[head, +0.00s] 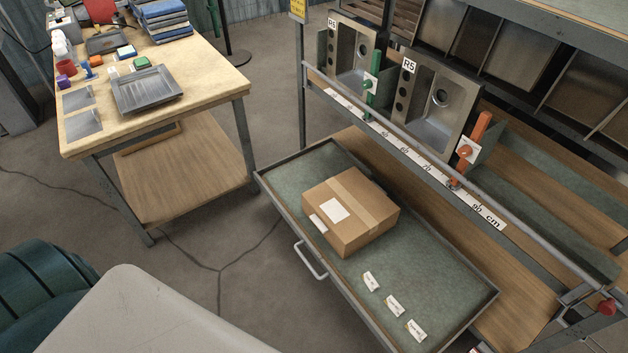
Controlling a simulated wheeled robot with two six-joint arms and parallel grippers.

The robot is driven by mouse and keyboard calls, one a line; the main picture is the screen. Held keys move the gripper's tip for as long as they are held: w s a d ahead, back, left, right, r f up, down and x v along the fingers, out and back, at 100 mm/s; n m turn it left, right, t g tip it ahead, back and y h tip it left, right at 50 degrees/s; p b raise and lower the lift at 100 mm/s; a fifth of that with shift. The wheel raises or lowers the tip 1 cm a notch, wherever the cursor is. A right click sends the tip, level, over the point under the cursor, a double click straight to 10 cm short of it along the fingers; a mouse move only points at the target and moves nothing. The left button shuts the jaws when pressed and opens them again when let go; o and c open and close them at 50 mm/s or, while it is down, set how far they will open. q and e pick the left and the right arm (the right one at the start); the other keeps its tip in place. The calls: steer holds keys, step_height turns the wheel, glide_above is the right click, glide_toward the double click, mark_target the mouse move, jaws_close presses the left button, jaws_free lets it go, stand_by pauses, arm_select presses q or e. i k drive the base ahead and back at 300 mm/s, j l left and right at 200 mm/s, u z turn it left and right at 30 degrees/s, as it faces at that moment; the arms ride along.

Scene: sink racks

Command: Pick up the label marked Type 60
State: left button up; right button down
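Three small white labels lie in a row on the green-grey floor of an open drawer (290,195). The upper label (370,281) is nearest the box, the middle label (395,306) is below it, and the lower label (416,330) is closest to the drawer's front right. Their print is too small to read, so I cannot tell which is marked Type 60. Neither of my grippers shows in the head view.
A cardboard box (372,214) stands in the drawer behind the labels. The drawer handle (310,262) sticks out at the front left. Above is a rack with a scale rail (410,152), sinks (437,105) and green and orange stops. A cluttered wooden table (205,85) stands left.

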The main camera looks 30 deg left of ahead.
mark_target(412, 327)
steer(key=u, duration=0.85)
steer(key=k+l+z, duration=0.15)
steer(key=k+l, duration=0.25)
steer(key=k+l+z, duration=0.15)
steer(key=k+l, duration=0.2)
steer(key=l, duration=0.25)
